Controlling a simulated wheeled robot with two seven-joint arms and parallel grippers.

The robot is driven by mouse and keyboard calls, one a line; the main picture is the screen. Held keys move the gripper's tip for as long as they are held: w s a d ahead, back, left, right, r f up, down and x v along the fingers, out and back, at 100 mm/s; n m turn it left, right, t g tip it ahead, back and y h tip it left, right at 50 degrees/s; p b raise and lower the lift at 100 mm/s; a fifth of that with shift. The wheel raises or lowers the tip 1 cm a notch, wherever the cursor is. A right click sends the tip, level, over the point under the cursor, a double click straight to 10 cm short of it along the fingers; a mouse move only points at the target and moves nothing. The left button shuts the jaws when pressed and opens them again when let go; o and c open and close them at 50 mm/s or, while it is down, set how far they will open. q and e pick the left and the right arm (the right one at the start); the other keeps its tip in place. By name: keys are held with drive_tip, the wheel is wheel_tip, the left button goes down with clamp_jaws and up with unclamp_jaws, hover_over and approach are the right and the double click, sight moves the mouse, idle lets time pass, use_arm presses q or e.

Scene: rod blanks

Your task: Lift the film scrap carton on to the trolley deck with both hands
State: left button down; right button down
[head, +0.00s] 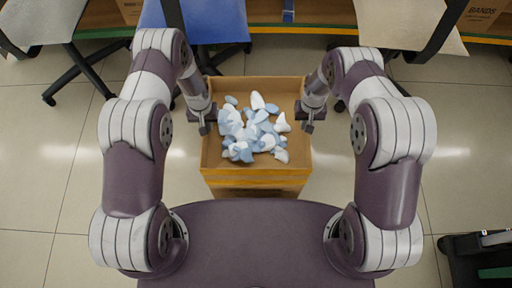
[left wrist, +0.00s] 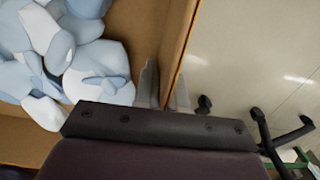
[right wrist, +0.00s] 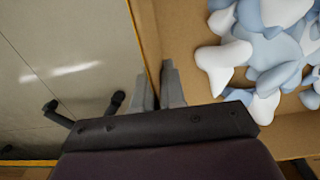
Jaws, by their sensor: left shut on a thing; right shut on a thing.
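The film scrap carton (head: 258,181) is an open brown box with an orange band, in the middle of the head view in front of my body. Pale blue and white film scraps (head: 255,130) lie in it. My left gripper (head: 204,122) is shut on the carton's left wall, one finger inside and one outside; the wall (left wrist: 180,48) shows between the fingers in the left wrist view. My right gripper (head: 308,121) is shut the same way on the right wall, seen in the right wrist view (right wrist: 158,88). The carton looks level. Its underside is hidden.
A blue chair (head: 205,22) stands just behind the carton, with pale chairs at the left (head: 42,22) and right (head: 405,25). A bench with boxes (head: 483,12) runs along the back. A dark wheeled thing, perhaps the trolley (head: 478,258), shows at the lower right.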

use_arm(q)
drive_tip(key=shift+r, duration=0.1)
use_arm(e)
drive_tip(key=shift+r, duration=0.15)
